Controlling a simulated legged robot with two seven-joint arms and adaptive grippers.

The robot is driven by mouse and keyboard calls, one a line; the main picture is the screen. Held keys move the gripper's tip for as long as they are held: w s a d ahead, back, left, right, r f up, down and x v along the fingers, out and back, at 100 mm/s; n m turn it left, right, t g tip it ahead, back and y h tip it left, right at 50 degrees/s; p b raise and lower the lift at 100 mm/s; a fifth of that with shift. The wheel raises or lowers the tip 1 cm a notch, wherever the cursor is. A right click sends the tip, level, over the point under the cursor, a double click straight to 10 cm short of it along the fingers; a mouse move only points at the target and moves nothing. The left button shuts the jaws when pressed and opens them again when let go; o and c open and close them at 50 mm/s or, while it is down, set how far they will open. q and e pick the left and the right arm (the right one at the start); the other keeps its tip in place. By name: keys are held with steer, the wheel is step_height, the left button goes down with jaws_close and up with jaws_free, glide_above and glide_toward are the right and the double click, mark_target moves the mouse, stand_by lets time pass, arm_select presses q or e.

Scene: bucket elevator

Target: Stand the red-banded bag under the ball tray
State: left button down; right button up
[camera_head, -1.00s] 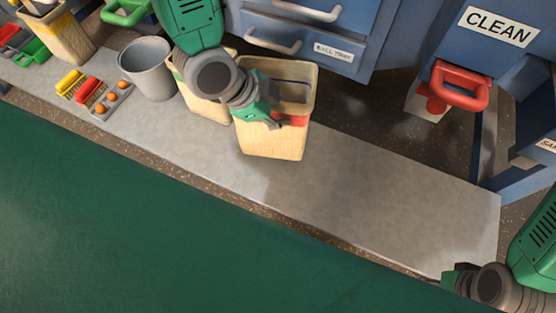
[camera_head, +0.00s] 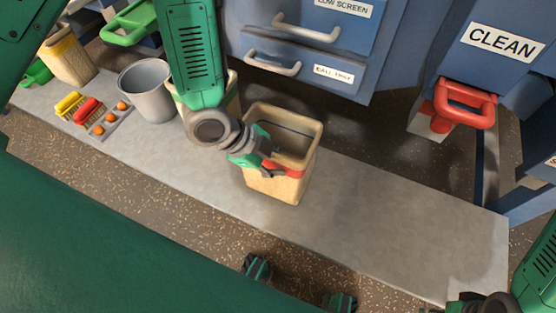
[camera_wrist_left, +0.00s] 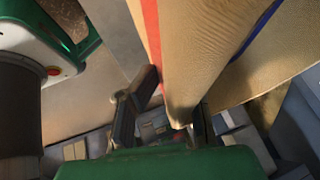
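The red-banded bag (camera_head: 290,189) is a tan, open-topped bag at the front edge of the grey bench, roughly upright; I cannot tell whether its base touches. In the left wrist view the fingers (camera_wrist_left: 176,98) lie on both sides of the bag's wall (camera_wrist_left: 195,50), beside the red stripe. My right gripper (camera_head: 466,302) is at the lower right, partly cut off.
A second tan bag (camera_head: 232,88) stands behind my left arm, mostly hidden. A grey bucket (camera_head: 147,92), brushes (camera_head: 86,108) and a yellow-banded bag (camera_head: 67,56) stand left. A red handle (camera_head: 466,104) juts out under the CLEAN box. The bench (camera_head: 400,220) is bare to the right.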

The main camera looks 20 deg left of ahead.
mark_target(278, 177)
arm_select(q)
step_height(278, 177, down, 3)
steer(key=shift+w+f+b, duration=0.1)
steer(key=shift+b, duration=0.4)
steer(key=c, duration=1.7)
jaws_free()
